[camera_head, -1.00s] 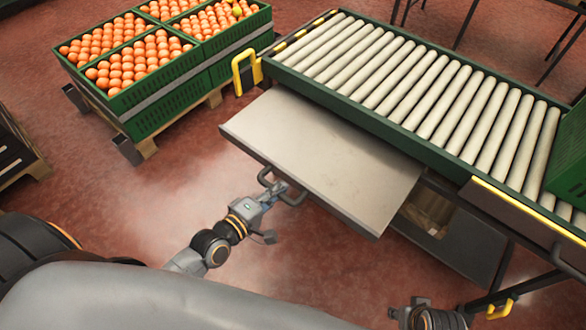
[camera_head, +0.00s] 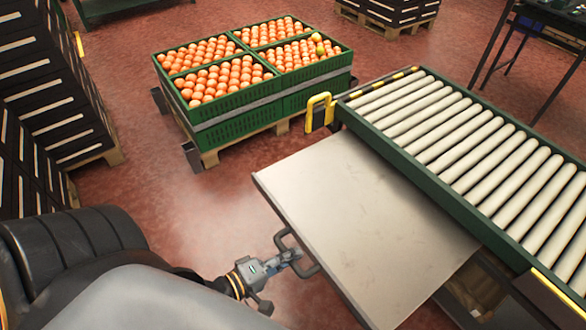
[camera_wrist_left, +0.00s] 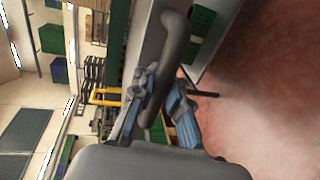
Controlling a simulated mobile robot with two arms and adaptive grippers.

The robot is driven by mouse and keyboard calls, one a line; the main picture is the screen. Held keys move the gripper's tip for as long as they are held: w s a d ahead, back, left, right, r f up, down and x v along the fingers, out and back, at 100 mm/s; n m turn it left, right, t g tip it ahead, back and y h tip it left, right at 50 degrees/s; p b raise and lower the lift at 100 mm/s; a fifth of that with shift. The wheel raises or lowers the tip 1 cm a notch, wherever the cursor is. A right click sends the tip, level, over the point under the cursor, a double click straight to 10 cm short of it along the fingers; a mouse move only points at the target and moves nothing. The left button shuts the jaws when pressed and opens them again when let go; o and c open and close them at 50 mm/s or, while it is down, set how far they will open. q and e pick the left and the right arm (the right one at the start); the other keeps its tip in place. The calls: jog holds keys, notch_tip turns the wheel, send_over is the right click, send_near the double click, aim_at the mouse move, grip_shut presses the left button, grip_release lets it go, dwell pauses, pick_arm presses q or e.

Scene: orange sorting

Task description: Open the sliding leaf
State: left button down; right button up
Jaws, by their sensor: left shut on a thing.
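The sliding leaf (camera_head: 365,220) is a flat grey metal plate that sticks out from under the roller conveyor. Its dark bar handle (camera_head: 296,250) is on the front edge. My left gripper (camera_head: 293,257) is shut on this handle. In the left wrist view the blue fingers (camera_wrist_left: 158,105) close around the grey handle (camera_wrist_left: 172,55), and the edge of the leaf (camera_wrist_left: 148,40) runs beside it. My right gripper is not in view.
The roller conveyor (camera_head: 480,150) with a green frame stands to the right. Green crates of oranges (camera_head: 240,112) sit on a pallet behind. Black stacked crates (camera_head: 50,90) stand at left. Red floor between is clear.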

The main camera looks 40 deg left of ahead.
pick_arm(q)
jog(key=c, duration=1.3)
grip_release()
jog(key=shift+w+r, duration=0.1)
jog(key=shift+r, duration=0.05)
jog(key=v, duration=1.2)
